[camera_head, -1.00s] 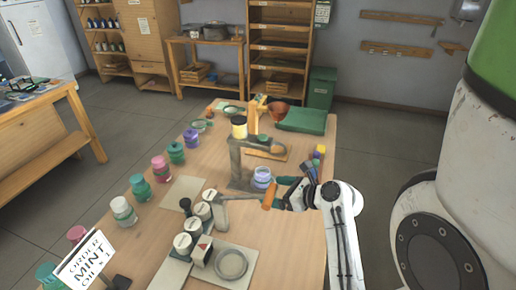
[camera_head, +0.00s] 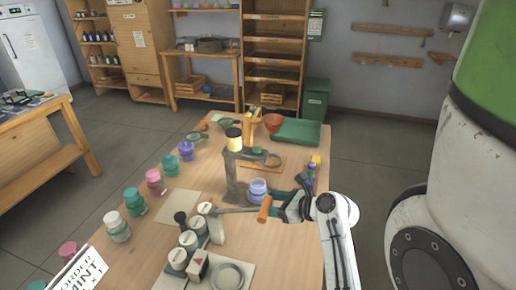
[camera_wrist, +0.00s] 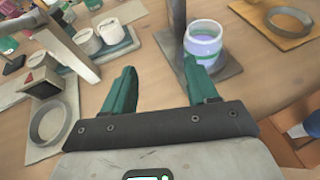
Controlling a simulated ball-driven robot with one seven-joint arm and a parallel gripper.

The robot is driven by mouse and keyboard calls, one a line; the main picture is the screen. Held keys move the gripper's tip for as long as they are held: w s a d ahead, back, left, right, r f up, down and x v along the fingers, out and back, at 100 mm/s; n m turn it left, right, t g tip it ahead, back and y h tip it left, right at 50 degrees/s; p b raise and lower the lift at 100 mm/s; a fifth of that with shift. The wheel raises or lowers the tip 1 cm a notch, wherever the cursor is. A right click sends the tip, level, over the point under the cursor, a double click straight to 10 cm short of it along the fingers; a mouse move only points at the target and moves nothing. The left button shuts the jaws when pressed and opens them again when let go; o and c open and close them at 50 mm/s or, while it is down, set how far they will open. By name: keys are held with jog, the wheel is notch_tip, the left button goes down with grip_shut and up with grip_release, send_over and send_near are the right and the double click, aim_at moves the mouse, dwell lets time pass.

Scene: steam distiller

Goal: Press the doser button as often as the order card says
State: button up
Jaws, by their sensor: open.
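The order card (camera_head: 80,275) stands at the lower left in the head view, partly cut off. I read "ORDER", "MINT" and "x 1" on it. The grey doser stand (camera_head: 232,180) carries a yellow-and-black container (camera_head: 234,140). A small green part (camera_head: 258,150) sits on its arm; I cannot tell whether this is the button. A glass jar with lavender contents (camera_head: 258,191) stands at its base, also in the wrist view (camera_wrist: 203,42). My gripper (camera_head: 284,207) is open and empty, right of the jar; its teal fingers (camera_wrist: 161,88) are apart in the wrist view.
An orange-handled lever (camera_head: 264,208) lies close to my gripper, by several white-capped canisters (camera_head: 188,240). A grey ring (camera_head: 229,277) lies in front. Coloured jars (camera_head: 135,198) line the left table edge. A green tray (camera_head: 298,132) is at the back.

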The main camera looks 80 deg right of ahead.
grip_shut()
dwell(0.3)
dwell(0.9)
